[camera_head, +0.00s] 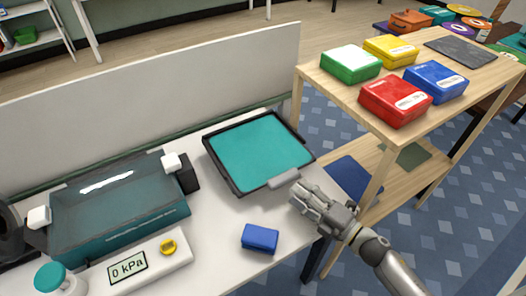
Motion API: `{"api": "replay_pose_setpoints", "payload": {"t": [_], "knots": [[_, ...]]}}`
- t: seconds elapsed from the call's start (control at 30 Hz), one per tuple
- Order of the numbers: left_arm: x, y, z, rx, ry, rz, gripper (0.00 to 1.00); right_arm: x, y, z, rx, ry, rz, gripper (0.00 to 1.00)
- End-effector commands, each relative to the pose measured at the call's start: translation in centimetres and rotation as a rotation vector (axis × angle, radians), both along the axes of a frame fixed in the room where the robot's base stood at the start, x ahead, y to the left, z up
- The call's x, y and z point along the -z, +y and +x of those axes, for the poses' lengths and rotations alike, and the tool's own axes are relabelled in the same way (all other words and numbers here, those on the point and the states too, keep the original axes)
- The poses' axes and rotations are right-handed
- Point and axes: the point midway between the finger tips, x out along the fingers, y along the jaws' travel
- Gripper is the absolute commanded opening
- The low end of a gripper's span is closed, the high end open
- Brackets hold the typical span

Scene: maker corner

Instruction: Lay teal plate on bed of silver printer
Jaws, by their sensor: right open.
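A flat teal plate (262,150) lies inside a black-rimmed frame (222,170) on the white table, its near right edge marked by a light grey tab (284,180). My right gripper (300,195) is open and empty, just right of and in front of that tab; I cannot tell whether it touches it. My left gripper is not in view. No silver printer can be made out in this view.
A teal machine (120,215) stands on the table (215,225) at left, behind a gauge box (140,266) reading 0 kPa. A blue block (260,238) lies in front of the frame. A wooden shelf (445,95) with coloured boxes stands right; a white partition (130,95) runs behind.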

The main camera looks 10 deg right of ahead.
Motion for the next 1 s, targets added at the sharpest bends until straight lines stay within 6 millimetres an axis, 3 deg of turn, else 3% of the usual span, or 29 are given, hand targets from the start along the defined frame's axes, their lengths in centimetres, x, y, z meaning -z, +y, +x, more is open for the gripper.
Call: {"api": "replay_pose_setpoints", "payload": {"t": [0.43,0.73,1.0], "knots": [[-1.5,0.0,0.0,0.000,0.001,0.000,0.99,-0.3,3.2,4.1,-0.001,-0.001,0.001,0.43],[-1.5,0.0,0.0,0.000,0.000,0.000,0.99,-0.1,3.5,4.5,-0.002,0.000,-0.001,0.43],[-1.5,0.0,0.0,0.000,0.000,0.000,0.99,-0.1,3.5,4.5,-0.002,-0.001,-0.001,0.11]]}}
